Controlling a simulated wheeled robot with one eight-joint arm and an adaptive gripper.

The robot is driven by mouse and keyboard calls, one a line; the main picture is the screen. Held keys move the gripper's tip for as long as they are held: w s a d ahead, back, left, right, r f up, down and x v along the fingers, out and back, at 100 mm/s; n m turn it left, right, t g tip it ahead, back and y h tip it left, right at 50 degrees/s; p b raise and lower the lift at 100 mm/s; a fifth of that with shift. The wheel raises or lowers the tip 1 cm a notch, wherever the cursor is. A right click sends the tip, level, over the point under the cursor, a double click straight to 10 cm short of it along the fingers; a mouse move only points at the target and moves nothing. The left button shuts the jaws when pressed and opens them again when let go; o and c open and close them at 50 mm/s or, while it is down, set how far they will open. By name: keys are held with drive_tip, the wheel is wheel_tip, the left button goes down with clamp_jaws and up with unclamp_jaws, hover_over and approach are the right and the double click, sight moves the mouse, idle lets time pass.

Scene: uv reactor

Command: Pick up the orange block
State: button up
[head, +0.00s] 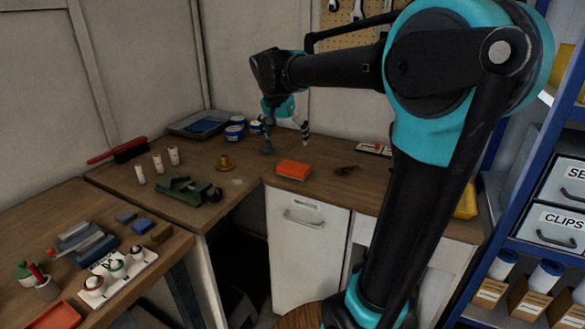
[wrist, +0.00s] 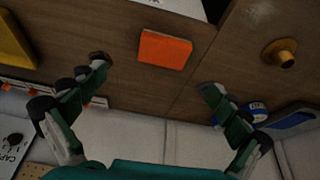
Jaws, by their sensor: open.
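The orange block (head: 293,169) lies flat on the brown wooden worktop, near its front edge above the white cabinet. In the wrist view the orange block (wrist: 165,49) lies above and between the fingertips, apart from both. My gripper (head: 287,136) hangs over the worktop behind the block in the head view, its fingers pointing down and spread. In the wrist view my gripper (wrist: 152,78) is wide open with nothing between its fingers.
A brass-coloured knob-like piece (head: 225,162) stands left of the block. A dark small object (head: 346,170) lies to its right. Blue-and-white tins (head: 235,132) and a tray (head: 198,124) stand at the back. A green vise-like tool (head: 186,189) sits on the left. A yellow object (head: 466,203) is at the right.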

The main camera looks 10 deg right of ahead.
drive_tip(key=w+r, duration=0.1)
approach(293, 166)
drive_tip(key=x, duration=1)
drive_tip(key=shift+s, duration=0.2)
drive_tip(key=shift+c, duration=0.2)
drive_tip(key=c, duration=0.9)
drive_tip(key=shift+c, duration=0.2)
drive_tip(key=shift+r, duration=0.15)
wheel_tip(293, 166, up, 20)
